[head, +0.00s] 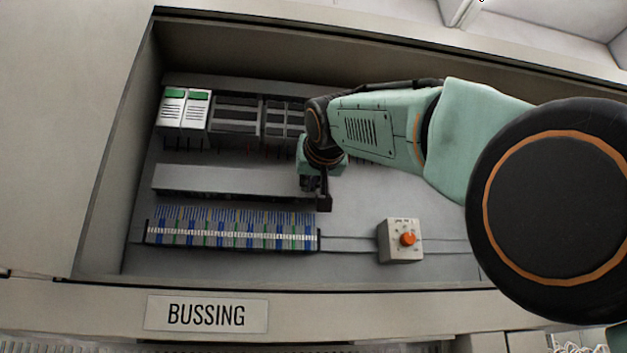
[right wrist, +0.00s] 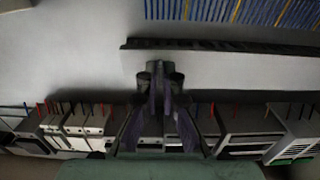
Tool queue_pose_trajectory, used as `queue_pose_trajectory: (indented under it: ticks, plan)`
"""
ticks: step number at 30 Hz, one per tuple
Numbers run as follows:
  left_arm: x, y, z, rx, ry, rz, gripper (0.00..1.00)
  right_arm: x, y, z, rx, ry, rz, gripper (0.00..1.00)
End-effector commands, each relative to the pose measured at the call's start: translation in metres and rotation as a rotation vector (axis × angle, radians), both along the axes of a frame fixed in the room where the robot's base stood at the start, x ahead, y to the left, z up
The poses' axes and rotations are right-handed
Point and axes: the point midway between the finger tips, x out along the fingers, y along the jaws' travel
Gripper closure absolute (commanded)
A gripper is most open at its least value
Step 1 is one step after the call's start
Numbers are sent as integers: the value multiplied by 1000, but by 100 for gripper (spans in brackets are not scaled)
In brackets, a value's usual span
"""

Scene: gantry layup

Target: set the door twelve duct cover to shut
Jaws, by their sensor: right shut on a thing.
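The duct cover (head: 225,181) is a long pale grey strip lying across the middle of the cabinet's back panel. In the right wrist view the duct cover (right wrist: 240,70) shows as a pale band with a dark slotted edge. My right gripper (head: 318,192) is at the right end of the cover. In the right wrist view its fingers (right wrist: 164,82) are together at the cover's end, shut on it. The fingers hide the exact grip spot. I cannot tell how far the cover is open. My left gripper is not in view.
Above the duct stand white modules with green tops (head: 183,110) and dark modules (head: 235,118). Below it runs a terminal row (head: 232,236) with blue and green wires. A box with an orange knob (head: 402,240) sits to the right. A "BUSSING" label (head: 206,314) is on the cabinet's lower frame.

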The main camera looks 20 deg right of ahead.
Motion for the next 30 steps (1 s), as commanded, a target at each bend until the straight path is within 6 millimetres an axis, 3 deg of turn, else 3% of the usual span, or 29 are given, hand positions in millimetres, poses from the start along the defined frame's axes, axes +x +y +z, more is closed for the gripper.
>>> queue_pose_trajectory:
  ticks: [9,10,18,30]
  plan:
    - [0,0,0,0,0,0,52,-4,1,6,-3,-16,3,100]
    - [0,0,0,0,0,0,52,-4,2,6,-3,-16,3,93]
    - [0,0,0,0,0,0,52,-3,2,3,-2,-8,1,72]
    - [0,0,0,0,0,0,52,-2,2,1,-1,-4,0,72]
